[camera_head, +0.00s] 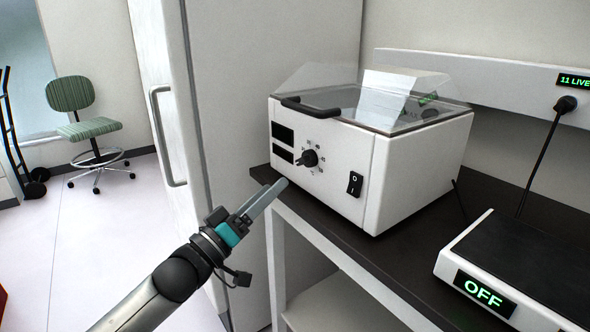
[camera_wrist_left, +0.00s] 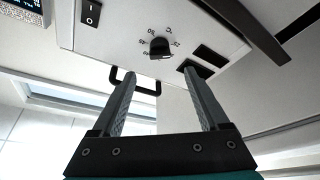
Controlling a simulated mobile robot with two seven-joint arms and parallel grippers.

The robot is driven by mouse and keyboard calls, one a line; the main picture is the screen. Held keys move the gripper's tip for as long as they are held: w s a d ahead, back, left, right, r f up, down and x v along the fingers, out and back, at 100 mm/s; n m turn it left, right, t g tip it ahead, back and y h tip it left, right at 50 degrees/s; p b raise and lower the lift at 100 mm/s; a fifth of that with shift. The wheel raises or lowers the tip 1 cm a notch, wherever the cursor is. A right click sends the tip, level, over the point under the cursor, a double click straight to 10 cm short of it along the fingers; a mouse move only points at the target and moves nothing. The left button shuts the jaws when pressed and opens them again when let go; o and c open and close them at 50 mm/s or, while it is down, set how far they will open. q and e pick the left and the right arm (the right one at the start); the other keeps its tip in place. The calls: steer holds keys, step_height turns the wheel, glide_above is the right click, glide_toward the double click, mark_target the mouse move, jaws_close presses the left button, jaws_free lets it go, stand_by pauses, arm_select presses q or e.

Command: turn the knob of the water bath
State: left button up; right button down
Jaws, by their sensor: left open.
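The water bath (camera_head: 368,175) is a white box with a clear lid on the dark bench. Its black knob (camera_head: 308,158) sits on the front panel, ringed by dial marks. The knob also shows in the left wrist view (camera_wrist_left: 160,48), ahead of the fingers and apart from them. My left gripper (camera_head: 274,192) is in front of the panel, below and left of the knob, with nothing between its fingers. In the left wrist view my left gripper (camera_wrist_left: 160,80) is open, its two fingers spread apart. My right gripper is in neither view.
A black rocker switch (camera_head: 355,184) and two dark displays are on the same panel. A black lid handle (camera_head: 310,106) projects above. The bench edge (camera_head: 330,238) lies under the bath. A device reading OFF (camera_head: 483,290) stands to the right. Open floor lies left.

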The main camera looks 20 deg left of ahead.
mark_target(300, 162)
arm_select(q)
steer(key=shift+b+x, duration=0.75)
steer(key=shift+x, duration=3.45)
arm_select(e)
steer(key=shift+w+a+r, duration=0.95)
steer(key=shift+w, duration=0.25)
arm_select(q)
steer(key=shift+c, duration=0.4)
jaws_close()
